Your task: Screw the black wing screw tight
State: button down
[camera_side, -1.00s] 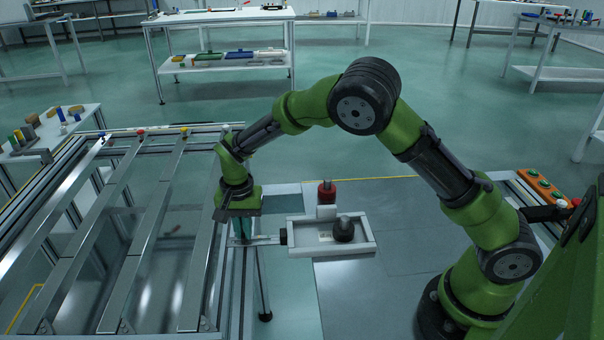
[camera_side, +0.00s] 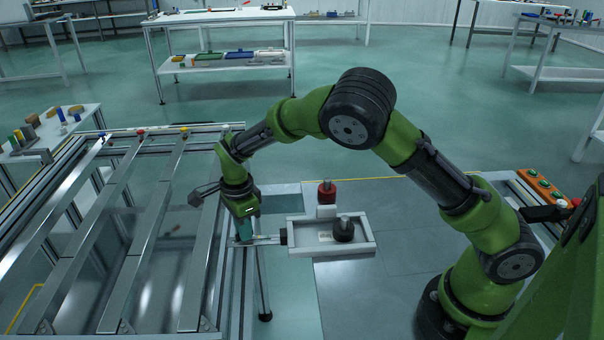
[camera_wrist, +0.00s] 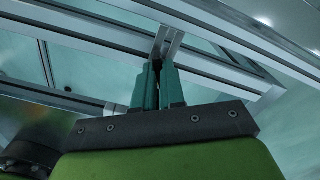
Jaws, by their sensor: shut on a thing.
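My gripper (camera_side: 243,236) points down at the right edge of the metal frame, with its teal fingers at a small metal bracket. In the wrist view, the teal fingertips (camera_wrist: 158,72) are closed together at the end of the grey bracket (camera_wrist: 168,42). A small dark bit between the fingertips looks like the black wing screw (camera_wrist: 157,66). Most of the screw is hidden by the fingers, and how deep it sits cannot be seen. In the side view the screw is hidden behind my gripper.
A light tray (camera_side: 300,248) stands just right of my gripper, holding a black knob-like part (camera_side: 343,230). A red-topped part (camera_side: 327,190) stands behind it. The frame's metal bars (camera_side: 150,225) lie to the left. Floor around the tray's front is clear.

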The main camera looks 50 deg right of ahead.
jog(key=m, duration=0.5)
jog(key=shift+r, duration=0.1)
jog(key=shift+m, duration=0.3)
dwell(0.4)
jog(key=c, duration=1.2)
grip_release()
notch_tip(320, 180, up, 17)
jog(key=shift+f, duration=0.1)
